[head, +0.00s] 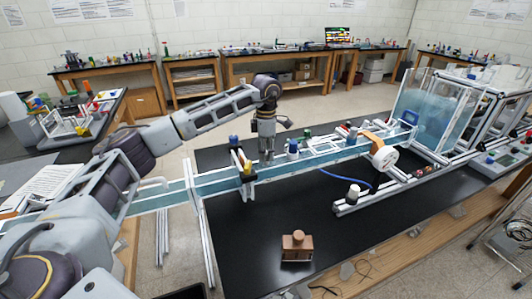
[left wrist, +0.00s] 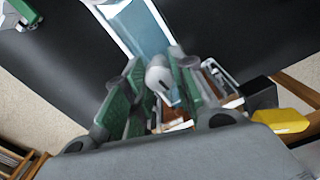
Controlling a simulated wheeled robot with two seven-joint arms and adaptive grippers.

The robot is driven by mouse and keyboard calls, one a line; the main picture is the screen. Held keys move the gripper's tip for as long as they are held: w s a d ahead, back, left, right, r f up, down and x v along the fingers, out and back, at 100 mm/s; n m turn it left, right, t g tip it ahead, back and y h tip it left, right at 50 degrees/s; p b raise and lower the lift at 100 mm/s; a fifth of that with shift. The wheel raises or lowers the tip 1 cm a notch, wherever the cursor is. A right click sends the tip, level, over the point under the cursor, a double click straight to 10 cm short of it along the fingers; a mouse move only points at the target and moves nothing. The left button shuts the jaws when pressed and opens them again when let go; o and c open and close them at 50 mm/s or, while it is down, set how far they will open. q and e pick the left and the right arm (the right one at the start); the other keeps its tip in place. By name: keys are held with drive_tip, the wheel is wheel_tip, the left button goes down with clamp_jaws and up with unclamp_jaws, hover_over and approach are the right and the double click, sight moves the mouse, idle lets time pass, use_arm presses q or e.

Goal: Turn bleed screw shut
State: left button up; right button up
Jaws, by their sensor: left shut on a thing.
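My left gripper (head: 267,157) points down at the far side of the long blue water channel (head: 225,184), near the middle of the head view. In the left wrist view its green-padded fingers (left wrist: 153,95) are closed around a pale grey rounded piece with a dark slot (left wrist: 158,76). This piece looks like the bleed screw. Its lower part is hidden by the fingers, and I cannot tell how far it is turned. In the head view the screw is not clearly visible at the fingertips. My right gripper is in neither view.
A brown block (head: 297,246) sits on the black table (head: 245,240), whose front middle is mostly clear.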

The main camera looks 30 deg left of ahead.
use_arm(q)
drive_tip(key=shift+r+m, duration=0.1)
drive_tip(key=shift+m, duration=0.9)
drive_tip(key=o, duration=1)
drive_tip(key=shift+o, duration=0.2)
wheel_tip(320, 180, up, 12)
idle(0.6)
